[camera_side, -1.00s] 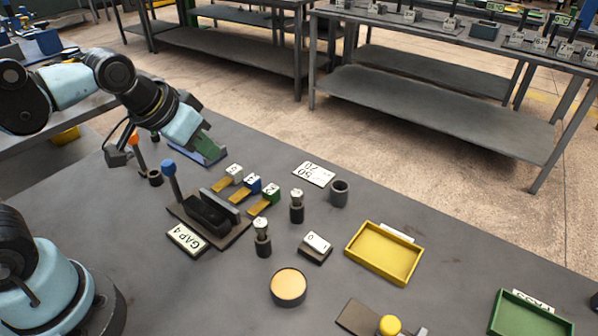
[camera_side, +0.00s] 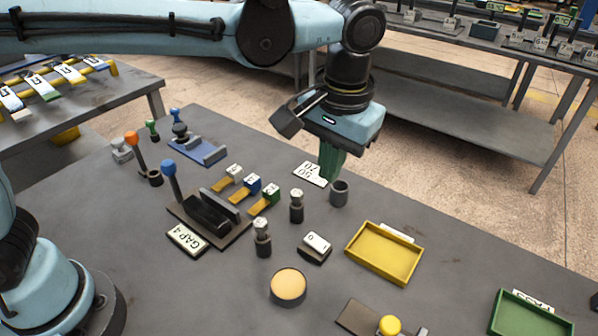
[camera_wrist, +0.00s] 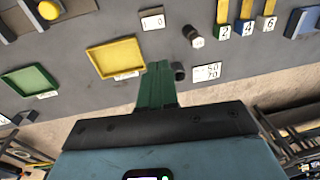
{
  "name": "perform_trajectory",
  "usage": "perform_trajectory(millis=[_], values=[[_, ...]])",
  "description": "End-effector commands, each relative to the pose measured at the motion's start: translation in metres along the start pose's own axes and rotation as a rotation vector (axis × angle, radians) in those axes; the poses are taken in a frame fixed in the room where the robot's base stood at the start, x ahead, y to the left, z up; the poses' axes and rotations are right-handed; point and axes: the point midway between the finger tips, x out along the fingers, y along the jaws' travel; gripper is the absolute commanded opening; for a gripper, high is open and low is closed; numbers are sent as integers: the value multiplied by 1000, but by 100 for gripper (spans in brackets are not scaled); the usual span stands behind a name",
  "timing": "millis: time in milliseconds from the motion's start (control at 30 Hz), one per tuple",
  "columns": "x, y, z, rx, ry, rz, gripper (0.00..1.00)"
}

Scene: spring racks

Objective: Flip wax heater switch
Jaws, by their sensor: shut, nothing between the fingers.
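The switch (camera_side: 316,245) is a small dark block with a white top marked 0 and I, on the grey bench between a small post and the yellow tray. It also shows at the top of the wrist view (camera_wrist: 153,20). A round pot with tan wax-like contents (camera_side: 288,286) sits nearer the front. My gripper (camera_side: 328,178) has green fingers, shut and empty, pointing down above the far side of the bench. It is behind the switch, near the grey cup and the 50/70 card. In the wrist view its fingers (camera_wrist: 158,70) are apart from the switch.
A grey cup (camera_side: 339,193) and the 50/70 card (camera_side: 310,174) are close to my gripper. Two short posts with white tops (camera_side: 297,206) (camera_side: 262,238) flank the switch's left. The yellow tray (camera_side: 350,253) is to its right. Bare bench lies around the pot.

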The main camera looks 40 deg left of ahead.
Motion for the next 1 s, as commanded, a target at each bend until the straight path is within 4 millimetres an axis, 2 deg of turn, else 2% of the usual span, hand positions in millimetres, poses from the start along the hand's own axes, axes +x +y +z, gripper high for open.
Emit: perform_trajectory(millis=[33, 100, 300, 767, 1000], values=[[1, 12, 0, 4, -12, -14, 0], [3, 24, 2, 3, -28, -33, 0], [6, 42, 6, 0, -52, -67, 0], [8, 44, 6, -2, -55, -72, 0], [30, 42, 7, -2, -55, -71, 0]])
